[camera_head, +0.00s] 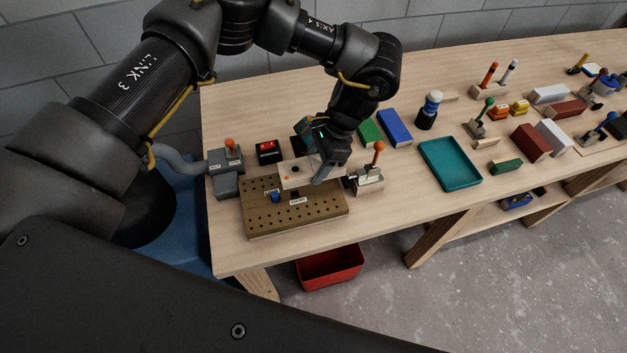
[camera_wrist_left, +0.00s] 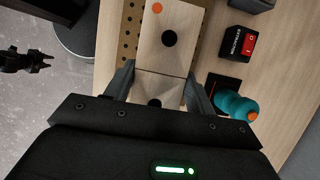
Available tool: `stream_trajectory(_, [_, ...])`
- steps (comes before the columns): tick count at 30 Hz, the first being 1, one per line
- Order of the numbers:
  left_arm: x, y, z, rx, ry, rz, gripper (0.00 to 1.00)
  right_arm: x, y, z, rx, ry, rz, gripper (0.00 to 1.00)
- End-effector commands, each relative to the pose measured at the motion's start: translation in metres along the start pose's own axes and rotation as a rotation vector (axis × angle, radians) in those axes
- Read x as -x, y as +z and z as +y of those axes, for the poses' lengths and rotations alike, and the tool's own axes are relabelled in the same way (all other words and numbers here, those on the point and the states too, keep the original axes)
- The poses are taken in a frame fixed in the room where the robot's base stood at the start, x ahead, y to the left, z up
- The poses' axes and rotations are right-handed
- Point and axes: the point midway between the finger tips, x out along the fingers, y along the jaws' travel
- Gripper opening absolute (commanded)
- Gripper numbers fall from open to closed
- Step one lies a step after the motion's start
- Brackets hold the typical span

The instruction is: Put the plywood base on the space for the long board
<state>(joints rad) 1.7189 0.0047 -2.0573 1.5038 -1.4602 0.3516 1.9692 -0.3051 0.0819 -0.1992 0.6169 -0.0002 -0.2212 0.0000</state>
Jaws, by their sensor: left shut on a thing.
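My left gripper (camera_head: 328,172) is shut on the plywood base (camera_head: 297,176), a pale plate with dark round spots and an orange dot. The base is over the back part of the brown perforated board (camera_head: 322,212); I cannot tell whether it touches. In the left wrist view the plywood base (camera_wrist_left: 172,48) reaches out from between the two fingers (camera_wrist_left: 157,90). Small labels and a blue piece (camera_head: 277,197) are on the perforated board in front of it. The labels are too small to read, so I cannot tell which space is the long board's. My right gripper (camera_wrist_left: 38,62) seems to show small at the left of the wrist view.
A red switch box (camera_head: 268,150) is behind. A teal tray (camera_head: 450,164) lies farther right. A red bin (camera_head: 330,267) is below the table edge.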

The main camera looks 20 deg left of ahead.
Motion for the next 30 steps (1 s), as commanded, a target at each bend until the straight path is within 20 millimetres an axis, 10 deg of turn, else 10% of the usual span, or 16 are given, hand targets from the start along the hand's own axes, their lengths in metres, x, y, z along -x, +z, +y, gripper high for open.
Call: stream_trajectory(30, [-0.073, -0.029, 0.000, 0.003, 0.000, 0.001, 0.27, 0.018, -0.009, -0.002, 0.000, -0.003, 0.011, 0.36])
